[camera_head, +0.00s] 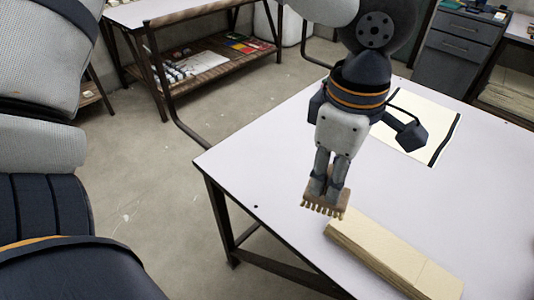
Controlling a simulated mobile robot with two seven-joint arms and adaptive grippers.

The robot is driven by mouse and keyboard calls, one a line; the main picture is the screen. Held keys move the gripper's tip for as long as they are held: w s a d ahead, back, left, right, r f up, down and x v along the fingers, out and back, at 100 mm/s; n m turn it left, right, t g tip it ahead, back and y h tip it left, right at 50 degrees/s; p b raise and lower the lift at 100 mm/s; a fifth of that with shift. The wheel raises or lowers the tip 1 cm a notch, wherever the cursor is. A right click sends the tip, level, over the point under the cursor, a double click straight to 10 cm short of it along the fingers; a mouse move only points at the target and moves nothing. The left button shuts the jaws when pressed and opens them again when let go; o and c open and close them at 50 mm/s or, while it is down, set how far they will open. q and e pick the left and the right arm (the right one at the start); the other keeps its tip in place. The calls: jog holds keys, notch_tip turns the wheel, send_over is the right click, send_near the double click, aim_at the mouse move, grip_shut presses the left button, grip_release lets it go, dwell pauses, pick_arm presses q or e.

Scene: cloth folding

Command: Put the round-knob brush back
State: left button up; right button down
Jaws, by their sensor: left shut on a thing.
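My left gripper (327,185) points down over the near left part of the white table (270,165). Its fingers are shut on a brush (325,204), a tan block with a row of short bristles along its lower edge. The fingers cover the upper part of the brush, so I cannot see a round knob. I cannot tell whether the bristles touch the table. My right gripper is not in view.
A pale sheet with black edges (432,125) lies behind the gripper. The table's left edge is near. A shelved bench (190,65) and grey drawers (458,45) stand at the back.

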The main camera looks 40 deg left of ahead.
pick_arm(q)
jog(key=shift+a+n, duration=0.2)
jog(key=shift+n, duration=0.1)
jog(key=shift+a+f, duration=0.15)
jog(key=shift+a, duration=0.1)
jog(key=w+a+f, duration=0.2)
jog(key=a+f, duration=0.1)
jog(key=f, duration=0.1)
jog(key=w+a+f+b, duration=0.1)
jog(key=w+a+f, duration=0.2)
jog(key=a+f, duration=0.1)
jog(key=w+a+f+b, duration=0.1)
jog(key=w+a+f, duration=0.1)
jog(key=a+f, duration=0.2)
jog(key=shift+w+f, duration=0.25)
jog(key=shift+w, duration=0.05)
jog(key=shift+f, duration=0.25)
jog(key=shift+r, duration=0.1)
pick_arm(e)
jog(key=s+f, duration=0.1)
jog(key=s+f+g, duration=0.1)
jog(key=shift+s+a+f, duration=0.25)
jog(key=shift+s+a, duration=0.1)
